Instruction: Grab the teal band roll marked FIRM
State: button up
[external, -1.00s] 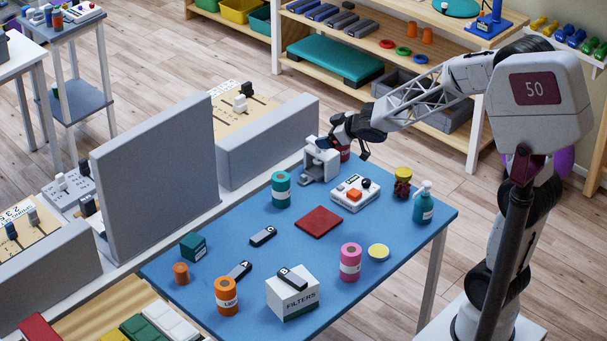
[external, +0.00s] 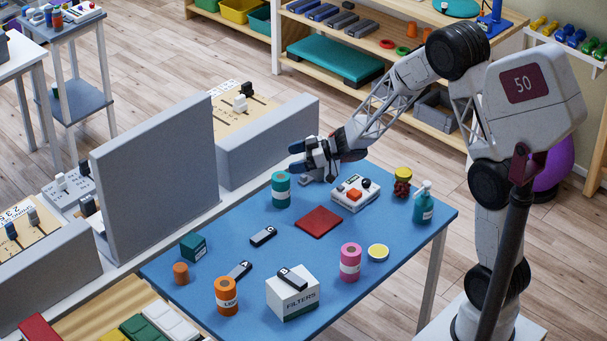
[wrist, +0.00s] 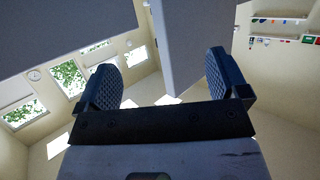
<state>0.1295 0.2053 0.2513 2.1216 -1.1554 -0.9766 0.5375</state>
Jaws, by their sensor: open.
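A teal band roll (external: 281,190) with a white label stands upright near the back left edge of the blue table; its label is too small to read. My gripper (external: 298,157) is just behind and above it, pointing left, apart from the roll. In the wrist view my gripper's two ridged fingers (wrist: 163,80) are spread wide with nothing between them. The roll does not show in the wrist view, which looks toward walls, windows and grey panels.
A white device with a red button (external: 354,194) and a red pad (external: 319,222) lie right of the roll. A pink roll (external: 350,262), an orange roll (external: 226,296) and a FILTERS box (external: 293,294) stand nearer. A tall grey partition (external: 155,175) rises at left.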

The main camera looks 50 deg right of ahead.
aim_at(281, 176)
dwell(0.3)
jog(key=shift+f, duration=2.95)
jog(key=shift+f+x, duration=0.3)
jog(key=shift+x, duration=1)
jog(key=shift+f+x, duration=0.25)
jog(key=shift+x, duration=1.1)
jog(key=shift+s+d, duration=0.1)
jog(key=shift+d, duration=0.05)
jog(key=c, duration=1.3)
jog(key=shift+o, duration=0.2)
jog(key=shift+r, duration=0.15)
